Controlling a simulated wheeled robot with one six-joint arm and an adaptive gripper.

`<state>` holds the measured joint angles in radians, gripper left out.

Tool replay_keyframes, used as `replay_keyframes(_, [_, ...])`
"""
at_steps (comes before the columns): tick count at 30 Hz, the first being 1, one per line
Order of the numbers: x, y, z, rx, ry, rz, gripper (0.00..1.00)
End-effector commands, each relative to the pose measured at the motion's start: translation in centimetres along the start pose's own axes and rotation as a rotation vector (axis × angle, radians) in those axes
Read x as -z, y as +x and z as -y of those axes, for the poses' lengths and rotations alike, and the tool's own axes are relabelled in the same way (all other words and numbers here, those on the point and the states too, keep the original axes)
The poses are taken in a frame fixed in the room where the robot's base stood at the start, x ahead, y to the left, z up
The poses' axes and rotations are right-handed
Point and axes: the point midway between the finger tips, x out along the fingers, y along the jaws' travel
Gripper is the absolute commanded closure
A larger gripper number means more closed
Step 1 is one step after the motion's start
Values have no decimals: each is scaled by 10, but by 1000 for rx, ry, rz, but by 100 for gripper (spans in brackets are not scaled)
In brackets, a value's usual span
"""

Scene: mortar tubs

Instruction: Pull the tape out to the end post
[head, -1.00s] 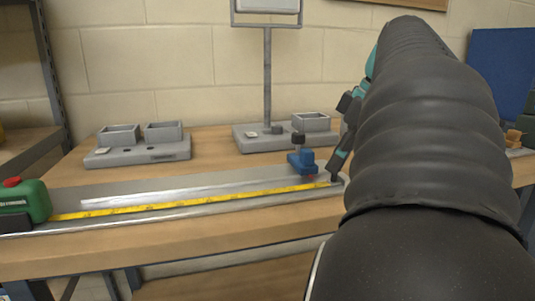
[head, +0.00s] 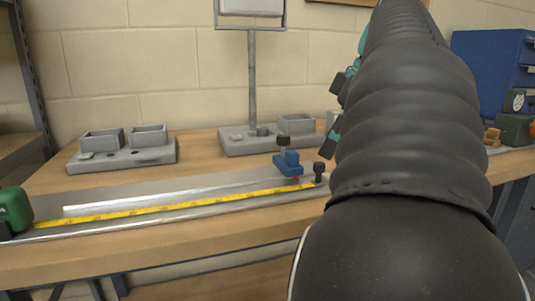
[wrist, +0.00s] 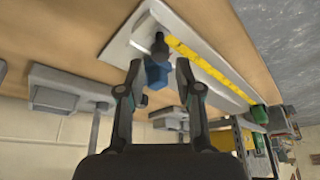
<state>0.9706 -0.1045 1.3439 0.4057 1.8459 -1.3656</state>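The yellow tape (head: 180,208) is drawn out along a grey metal rail, from the green tape case (head: 14,209) at the left to the dark end post (head: 319,172) at the right. Its tip lies at the foot of the post; whether it is hooked there I cannot tell. The tape (wrist: 203,65) and the end post (wrist: 159,45) also show in the wrist view. A blue clamp (head: 288,163) with a dark knob stands beside the post. My gripper (wrist: 158,68) is open and empty, raised above the rail and apart from the tape; my arm partly hides it in the head view.
Two grey fixtures with open bins stand behind the rail, one at the left (head: 122,155) and one (head: 235,142) by a tall grey stand (head: 252,85). A blue drawer cabinet (head: 490,65) is at the back right. The wooden bench front (head: 150,250) is clear.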

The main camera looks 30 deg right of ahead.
Motion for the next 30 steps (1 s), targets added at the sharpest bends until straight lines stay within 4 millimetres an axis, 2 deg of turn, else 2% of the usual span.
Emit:
replay_keyframes(3, [0, -17, -1, -2, 1, 0, 65])
replay_keyframes(9, [0, -33, 0, 0, 1, 0, 65])
replay_keyframes(30, [1, -35, 1, 1, -3, 1, 65])
